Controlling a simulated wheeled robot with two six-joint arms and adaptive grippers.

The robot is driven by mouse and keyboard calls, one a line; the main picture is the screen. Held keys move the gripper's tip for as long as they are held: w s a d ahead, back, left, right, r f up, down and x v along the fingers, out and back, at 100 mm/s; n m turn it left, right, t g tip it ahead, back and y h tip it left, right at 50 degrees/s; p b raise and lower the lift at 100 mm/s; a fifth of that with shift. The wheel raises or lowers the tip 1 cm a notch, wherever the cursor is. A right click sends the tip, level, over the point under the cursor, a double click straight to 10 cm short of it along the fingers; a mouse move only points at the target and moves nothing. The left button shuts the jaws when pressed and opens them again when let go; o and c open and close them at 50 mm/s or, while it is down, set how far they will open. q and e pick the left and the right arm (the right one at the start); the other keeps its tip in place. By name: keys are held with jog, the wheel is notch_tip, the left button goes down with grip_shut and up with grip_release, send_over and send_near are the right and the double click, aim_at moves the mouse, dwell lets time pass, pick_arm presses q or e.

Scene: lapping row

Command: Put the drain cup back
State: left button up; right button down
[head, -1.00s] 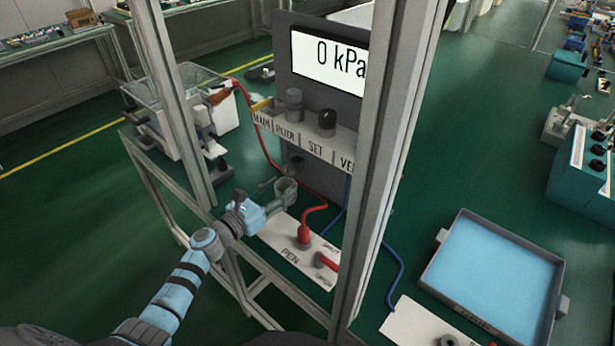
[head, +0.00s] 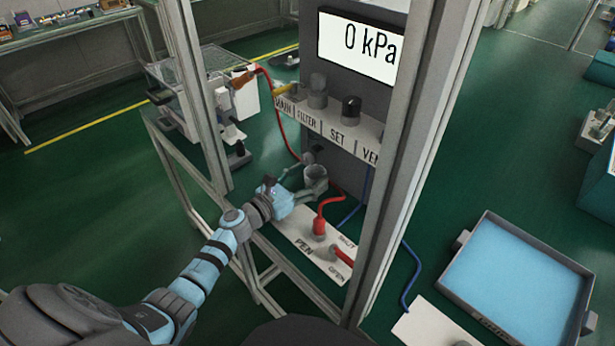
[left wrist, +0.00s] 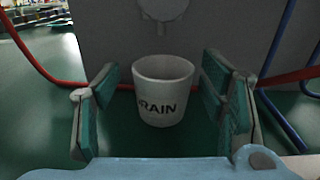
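The drain cup (left wrist: 163,92) is a pale grey tapered cup with dark lettering, of which "RAIN" is clear. It is upright in front of the grey panel, and in the head view the cup (head: 315,177) is below the labelled shelf. My left gripper (head: 300,184) is right at the cup. In the left wrist view the fingers of my left gripper (left wrist: 162,100) are spread on both sides of the cup, with a gap on each side. What carries the cup from below is not clear. My right gripper is not in view.
The panel (head: 352,75) has a display reading 0 kPa. Its shelf (head: 325,132) carries labels and knobs. Frame posts (head: 400,160) stand close by. A blue tray (head: 515,285) is at right.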

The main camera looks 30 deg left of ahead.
pick_arm(q)
jog(key=shift+r+p, duration=0.3)
jog(key=shift+s+a, duration=0.15)
jog(key=shift+s, duration=0.15)
jog(key=b+v, duration=0.2)
jog(key=v, duration=0.9)
jog(key=shift+f, duration=0.1)
jog(key=shift+s, duration=0.15)
